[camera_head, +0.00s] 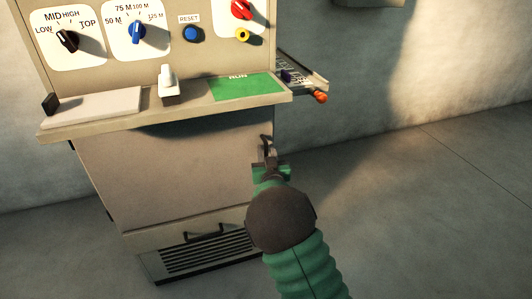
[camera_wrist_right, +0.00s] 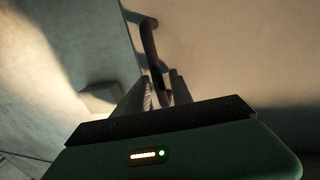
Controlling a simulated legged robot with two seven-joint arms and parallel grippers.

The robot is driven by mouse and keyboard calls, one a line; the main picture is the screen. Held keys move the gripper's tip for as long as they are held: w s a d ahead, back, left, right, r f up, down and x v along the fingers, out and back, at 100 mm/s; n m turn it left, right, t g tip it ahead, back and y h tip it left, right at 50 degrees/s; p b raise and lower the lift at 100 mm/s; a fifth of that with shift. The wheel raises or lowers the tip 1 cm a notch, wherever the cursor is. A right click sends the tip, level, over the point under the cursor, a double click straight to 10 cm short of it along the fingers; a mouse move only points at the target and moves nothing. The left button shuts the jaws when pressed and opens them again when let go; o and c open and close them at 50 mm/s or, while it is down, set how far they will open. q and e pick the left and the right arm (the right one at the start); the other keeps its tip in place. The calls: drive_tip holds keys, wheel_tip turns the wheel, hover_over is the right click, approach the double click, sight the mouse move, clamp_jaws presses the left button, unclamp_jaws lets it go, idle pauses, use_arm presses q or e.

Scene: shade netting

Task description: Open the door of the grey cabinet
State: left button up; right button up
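The grey cabinet (camera_head: 165,170) stands under the control panel, and its front door looks closed. A dark bar handle (camera_head: 267,143) is near the door's upper right edge. It also shows in the right wrist view (camera_wrist_right: 148,42), running down to between my fingers. My right gripper (camera_head: 265,158) is at this handle, with one finger on each side of its lower part. In the right wrist view my right gripper (camera_wrist_right: 160,88) has its fingers close to the bar, but I cannot see whether they press on it. My left gripper is not in view.
Above the door a ledge (camera_head: 90,124) juts out, carrying a white lever (camera_head: 168,84) and a green panel (camera_head: 247,87). A side tray with an orange knob (camera_head: 320,97) sticks out on the right. A vented lower drawer (camera_head: 205,250) has its own handle. Floor to the right is clear.

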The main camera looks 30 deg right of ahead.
clamp_jaws()
idle(1.2)
